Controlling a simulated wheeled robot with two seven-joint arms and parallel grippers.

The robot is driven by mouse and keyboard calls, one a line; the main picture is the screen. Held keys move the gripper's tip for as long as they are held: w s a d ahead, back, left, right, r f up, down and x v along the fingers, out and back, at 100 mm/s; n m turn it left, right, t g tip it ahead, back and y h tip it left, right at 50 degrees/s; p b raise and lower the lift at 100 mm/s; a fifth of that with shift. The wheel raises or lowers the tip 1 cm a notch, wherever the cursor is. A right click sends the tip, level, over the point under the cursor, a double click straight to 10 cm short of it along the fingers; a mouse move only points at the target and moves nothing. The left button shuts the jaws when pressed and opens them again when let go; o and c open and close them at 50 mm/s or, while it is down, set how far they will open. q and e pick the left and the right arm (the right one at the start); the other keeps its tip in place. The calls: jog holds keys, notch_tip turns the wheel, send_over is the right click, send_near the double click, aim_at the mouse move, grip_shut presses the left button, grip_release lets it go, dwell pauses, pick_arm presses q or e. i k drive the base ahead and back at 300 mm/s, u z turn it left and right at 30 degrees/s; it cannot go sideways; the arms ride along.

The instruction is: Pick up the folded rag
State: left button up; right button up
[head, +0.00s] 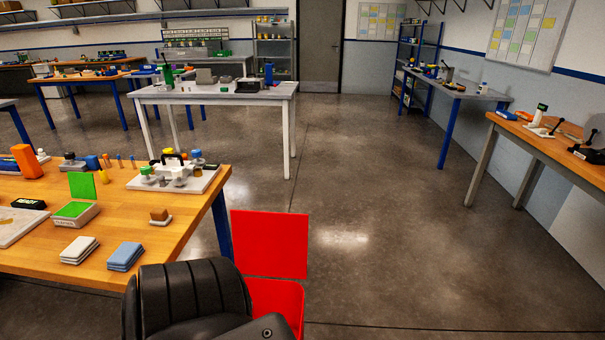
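Two small folded cloth stacks lie side by side near the front edge of the wooden workbench (30,187) at the left. One is a white folded rag (80,250); the other, to its right, is a blue folded rag (125,256). Both lie flat, apart from each other, with nothing on top of them. I cannot tell from the picture which one the task names. Neither of my grippers shows in the head view.
Behind the rags are a grey box with a green top (75,212), a small brown block (159,215) and a fixture tray (180,183). A red panel (270,243) stands right of the bench, partly hidden by a black ribbed shape. The floor (400,230) further right is clear.

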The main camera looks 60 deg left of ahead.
aim_at(81, 248)
jog(key=i, duration=1.9)
jog(key=u, duration=2.25)
jog(key=i, duration=3.1)
jog(key=u, duration=3.55)
jog(key=i, duration=0.8)
